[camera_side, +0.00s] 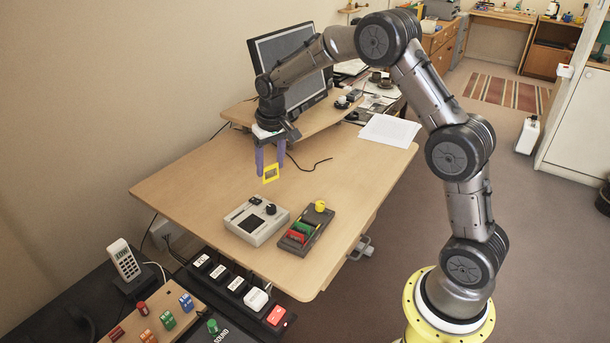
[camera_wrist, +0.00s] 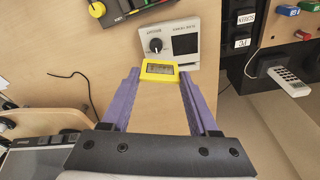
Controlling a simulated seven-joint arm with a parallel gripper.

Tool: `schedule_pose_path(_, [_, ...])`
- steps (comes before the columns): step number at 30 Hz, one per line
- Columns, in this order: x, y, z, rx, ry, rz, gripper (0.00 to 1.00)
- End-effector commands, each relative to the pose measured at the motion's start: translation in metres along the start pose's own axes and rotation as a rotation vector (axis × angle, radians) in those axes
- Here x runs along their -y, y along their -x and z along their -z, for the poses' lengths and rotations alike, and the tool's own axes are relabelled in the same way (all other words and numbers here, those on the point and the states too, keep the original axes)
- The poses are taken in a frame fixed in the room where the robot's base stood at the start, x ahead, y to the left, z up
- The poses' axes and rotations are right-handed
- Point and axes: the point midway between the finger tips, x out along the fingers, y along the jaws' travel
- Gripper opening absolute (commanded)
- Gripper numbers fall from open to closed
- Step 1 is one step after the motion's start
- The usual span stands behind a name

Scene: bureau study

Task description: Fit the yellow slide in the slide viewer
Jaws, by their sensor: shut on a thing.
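My gripper (camera_side: 270,167) is shut on the yellow slide (camera_side: 271,178) and holds it in the air above the desk, behind the slide viewer. The slide is a square yellow frame with a darker middle; it also shows between the purple fingertips in the wrist view (camera_wrist: 160,71). The slide viewer (camera_side: 256,221) is a pale box with a dark panel and a black knob, standing on the desk. In the wrist view the viewer (camera_wrist: 181,27) lies just beyond the slide, which overlaps its near edge. The slide and viewer are apart in the side view.
A dark rack (camera_side: 322,229) with red and green slides and a yellow knob stands right of the viewer. A monitor (camera_side: 287,50) stands on a raised shelf (camera_side: 320,117) at the back. Papers (camera_side: 390,131) and a thin black cable lie on the desk (camera_side: 180,186). Its left part is clear.

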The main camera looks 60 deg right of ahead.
Motion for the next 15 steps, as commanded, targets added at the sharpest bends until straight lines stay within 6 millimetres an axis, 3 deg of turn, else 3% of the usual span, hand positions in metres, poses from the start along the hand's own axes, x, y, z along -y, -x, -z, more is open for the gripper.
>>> schedule_pose_path(6, [0.036,-0.029,0.051,0.001,0.196,0.029,0.16])
schedule_pose_path(12, [0.062,-0.063,0.074,0.003,0.251,0.037,0.16])
schedule_pose_path(15, [0.07,-0.083,0.076,0.004,0.259,0.038,0.16])
